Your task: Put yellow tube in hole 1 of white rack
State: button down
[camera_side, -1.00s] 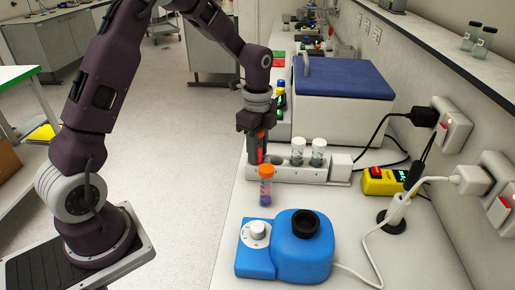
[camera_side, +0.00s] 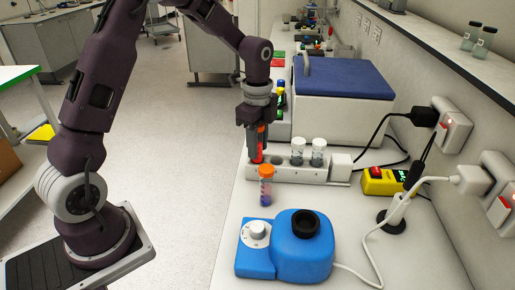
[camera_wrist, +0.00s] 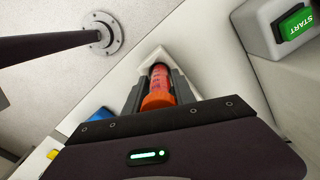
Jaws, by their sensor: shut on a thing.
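My gripper (camera_side: 256,152) points down at the left end of the white rack (camera_side: 287,176). It is shut on a red tube with an orange cap (camera_side: 257,153); the wrist view shows this tube (camera_wrist: 160,86) upright between the fingers. The tube's lower end is at the rack's left end; I cannot tell how deep it sits in a hole. Two clear vials (camera_side: 297,152) (camera_side: 318,151) with pale tops stand in the rack to the right. I cannot make out a clearly yellow tube.
An orange-capped tube with purple contents (camera_side: 266,186) stands in front of the rack. A blue mixer (camera_side: 303,250) is nearer the camera. A white box with a blue lid (camera_side: 343,80) stands behind.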

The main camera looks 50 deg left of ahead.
jog(key=shift+r, duration=0.55)
jog(key=shift+f, duration=1.55)
dwell(0.7)
jog(key=shift+r, duration=1.55)
jog(key=shift+f, duration=1.6)
jog(key=shift+r, duration=0.1)
jog(key=shift+r, duration=1.5)
jog(key=c, duration=0.9)
grip_release()
jog(key=shift+c, duration=0.2)
